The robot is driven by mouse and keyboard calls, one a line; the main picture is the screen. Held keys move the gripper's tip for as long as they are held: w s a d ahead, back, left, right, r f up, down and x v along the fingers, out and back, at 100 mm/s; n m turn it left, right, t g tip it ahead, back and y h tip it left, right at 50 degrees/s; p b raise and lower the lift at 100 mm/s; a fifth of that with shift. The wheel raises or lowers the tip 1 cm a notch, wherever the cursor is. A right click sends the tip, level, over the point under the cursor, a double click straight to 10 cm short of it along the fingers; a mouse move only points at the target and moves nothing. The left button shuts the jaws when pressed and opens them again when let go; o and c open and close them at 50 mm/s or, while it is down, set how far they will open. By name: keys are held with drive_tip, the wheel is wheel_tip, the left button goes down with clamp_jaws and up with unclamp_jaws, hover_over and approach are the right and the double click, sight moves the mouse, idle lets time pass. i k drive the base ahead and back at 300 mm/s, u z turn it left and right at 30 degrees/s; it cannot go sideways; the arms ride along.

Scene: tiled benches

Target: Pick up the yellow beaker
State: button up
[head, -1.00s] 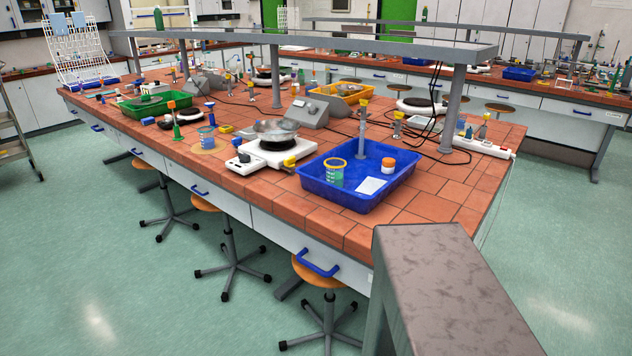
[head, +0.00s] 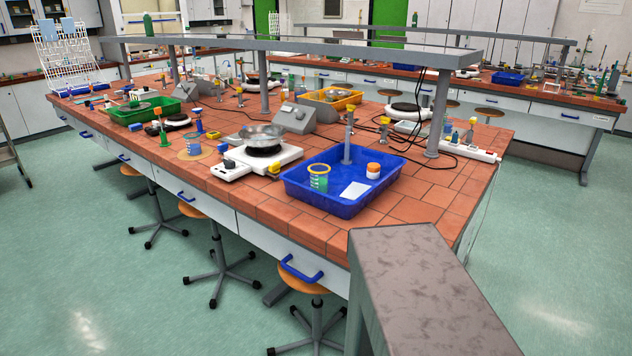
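A clear beaker with a yellow rim and green-blue contents (head: 318,178) stands upright inside the blue tray (head: 343,208), near the tray's left side. It is the only yellow-rimmed beaker I can make out. Inside the same tray are a white jar with an orange lid (head: 373,170) and a flat white card (head: 355,191). A grey post with a yellow top (head: 348,140) rises at the tray's back. My gripper is not in view.
The tray sits near the front right of the tiled bench (head: 412,208). A white hotplate with a metal bowl (head: 262,160) is to its left. A grey shelf (head: 300,45) spans above the bench. A stool (head: 303,282) stands below the front edge. Green floor is open at left.

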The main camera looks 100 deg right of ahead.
sight(319, 179)
drive_tip(key=u, duration=0.2)
drive_tip(key=k, duration=1.5)
drive_tip(key=z, duration=0.6)
drive_tip(key=k, duration=0.95)
drive_tip(key=u, duration=0.15)
drive_tip(key=i, duration=0.6)
drive_tip(key=z, duration=0.05)
